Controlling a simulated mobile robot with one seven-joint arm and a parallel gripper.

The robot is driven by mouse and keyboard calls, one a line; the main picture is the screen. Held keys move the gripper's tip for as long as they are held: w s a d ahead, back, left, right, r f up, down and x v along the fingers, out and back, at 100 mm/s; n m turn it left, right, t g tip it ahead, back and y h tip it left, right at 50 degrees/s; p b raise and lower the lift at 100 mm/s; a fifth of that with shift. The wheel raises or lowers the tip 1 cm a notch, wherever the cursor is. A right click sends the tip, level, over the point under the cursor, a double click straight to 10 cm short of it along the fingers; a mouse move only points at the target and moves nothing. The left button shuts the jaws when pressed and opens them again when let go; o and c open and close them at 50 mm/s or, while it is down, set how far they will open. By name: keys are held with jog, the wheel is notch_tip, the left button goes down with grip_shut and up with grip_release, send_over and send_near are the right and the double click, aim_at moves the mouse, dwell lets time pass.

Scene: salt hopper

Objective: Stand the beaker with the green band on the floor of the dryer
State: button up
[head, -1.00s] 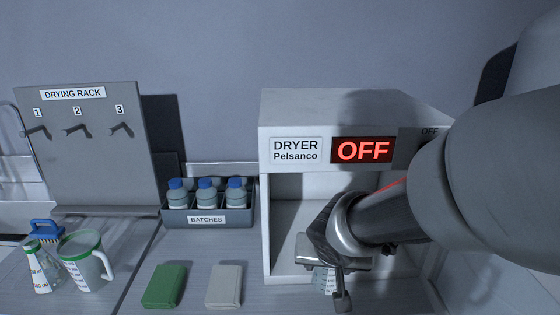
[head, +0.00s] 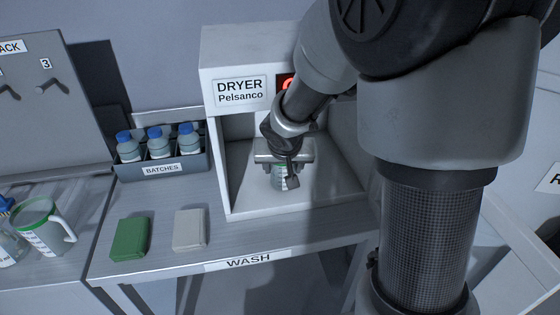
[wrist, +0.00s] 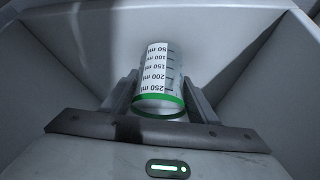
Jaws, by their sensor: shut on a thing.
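The beaker with the green band (wrist: 158,70) is clear, with a printed ml scale. In the wrist view the green band is at its near end, between my fingers. My gripper (wrist: 160,92) is shut on it there. In the head view my gripper (head: 284,168) reaches into the open front of the dryer (head: 222,150), and the beaker (head: 279,180) hangs below it, partly hidden by the fingers. The beaker looks about upright above the dryer floor (head: 248,205). I cannot tell whether its base touches the floor.
A batches crate (head: 190,165) with several blue-capped bottles stands left of the dryer. A green block (head: 130,238) and a pale block (head: 189,230) lie in front. A green-rimmed jug (head: 42,225) stands far left. The dryer floor around the beaker looks clear.

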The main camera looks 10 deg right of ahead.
jog(key=shift+f+b, duration=0.2)
jog(key=shift+b, duration=0.1)
jog(key=o, duration=1.2)
jog(key=shift+r, duration=0.1)
jog(key=shift+r+p, duration=0.2)
jog(key=shift+p, duration=0.1)
jog(key=p+v, duration=0.2)
jog(key=v, duration=0.5)
jog(key=shift+s+r, duration=0.15)
